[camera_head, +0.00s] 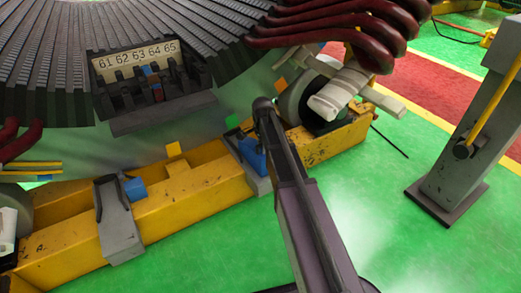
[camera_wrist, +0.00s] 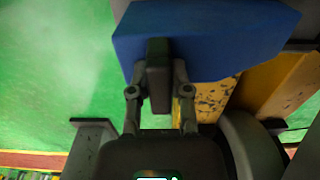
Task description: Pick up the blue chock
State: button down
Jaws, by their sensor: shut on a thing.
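The blue chock (camera_wrist: 215,40) fills the top of the wrist view, wide and angular. My gripper (camera_wrist: 158,75) is shut on it, with its dark finger pressed over the chock's near edge. In the head view a blue chock (camera_head: 252,153) shows just left of my arm, by a grey bracket on the yellow beam; it appears to be the held one. My arm hides my gripper there. I cannot tell whether the chock still touches the bracket. A second blue block (camera_head: 134,189) sits at another grey bracket (camera_head: 117,220) further left.
The yellow beam (camera_head: 190,205) runs under the large ribbed stator (camera_head: 40,80), with a numbered plate (camera_head: 138,60) above. A grey wheel (camera_head: 296,98) is close right of my arm. A grey post (camera_head: 465,150) stands at right. Green floor (camera_head: 215,260) in front is clear.

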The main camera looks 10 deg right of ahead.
jog(key=shift+r, duration=0.15)
notch_tip(320, 180, up, 3)
jog(key=p, duration=0.3)
jog(key=shift+r+p, duration=0.2)
jog(key=shift+p, duration=0.1)
jog(key=s+r+p, duration=0.1)
jog(key=s, duration=1.5)
jog(key=shift+a, duration=0.3)
jog(key=shift+r+p, duration=0.25)
jog(key=shift+p, duration=0.05)
notch_tip(320, 180, up, 52)
jog(key=p, duration=5.2)
jog(key=shift+s+f, duration=0.1)
